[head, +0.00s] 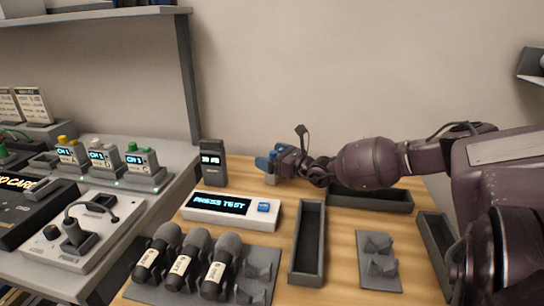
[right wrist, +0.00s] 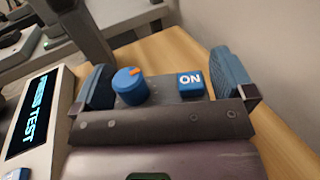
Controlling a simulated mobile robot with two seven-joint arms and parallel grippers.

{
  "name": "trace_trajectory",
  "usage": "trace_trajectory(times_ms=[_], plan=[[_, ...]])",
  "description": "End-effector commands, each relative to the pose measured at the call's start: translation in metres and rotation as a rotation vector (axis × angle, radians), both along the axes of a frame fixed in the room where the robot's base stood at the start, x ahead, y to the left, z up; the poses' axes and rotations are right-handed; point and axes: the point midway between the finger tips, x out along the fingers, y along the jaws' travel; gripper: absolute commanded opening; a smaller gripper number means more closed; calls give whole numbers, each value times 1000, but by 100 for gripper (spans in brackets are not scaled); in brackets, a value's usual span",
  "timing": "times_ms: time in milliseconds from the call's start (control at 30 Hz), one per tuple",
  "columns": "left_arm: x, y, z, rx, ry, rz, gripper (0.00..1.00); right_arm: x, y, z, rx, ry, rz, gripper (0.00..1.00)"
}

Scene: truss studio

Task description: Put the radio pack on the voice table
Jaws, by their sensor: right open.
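A small grey radio pack with a blue knob and a blue ON button (right wrist: 163,101) is between the fingers of my right gripper (right wrist: 172,84) in the right wrist view. The fingers are open, one on each side of it. In the head view, my right gripper (head: 275,162) is low over the back of the wooden table (head: 345,225), apparently the voice table, and hides most of the pack. Whether the pack's base touches the table is hidden. Three similar CH 1 packs (head: 103,158) with coloured knobs stand on the grey table at left. My left gripper is not in view.
A white PRESS TEST panel (head: 231,209) and a dark upright meter (head: 212,161) stand beside the gripper. Several microphones (head: 200,262) lie in front. Empty dark trays (head: 308,240) lie on the wood. A shelf post (head: 187,75) rises at left.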

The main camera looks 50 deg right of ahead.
Motion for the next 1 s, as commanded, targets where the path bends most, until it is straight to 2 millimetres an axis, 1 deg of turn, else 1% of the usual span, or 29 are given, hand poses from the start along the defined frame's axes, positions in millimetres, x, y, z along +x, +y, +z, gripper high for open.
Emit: trace_trajectory(times_ms=[67,167,333,500,600,800,1000], plan=[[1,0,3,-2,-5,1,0,0,0,5,0,-3,0,100],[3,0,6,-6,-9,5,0,-9,-1,5,0,-1,0,100],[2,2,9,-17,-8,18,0,-31,-3,8,-1,-4,-1,100],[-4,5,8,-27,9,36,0,-53,-5,7,0,-5,-1,100],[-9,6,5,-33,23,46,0,-64,-6,6,0,-3,0,100],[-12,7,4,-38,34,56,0,-74,-6,3,0,-1,0,100],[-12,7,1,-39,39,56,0,-75,-6,2,0,0,0,100]])
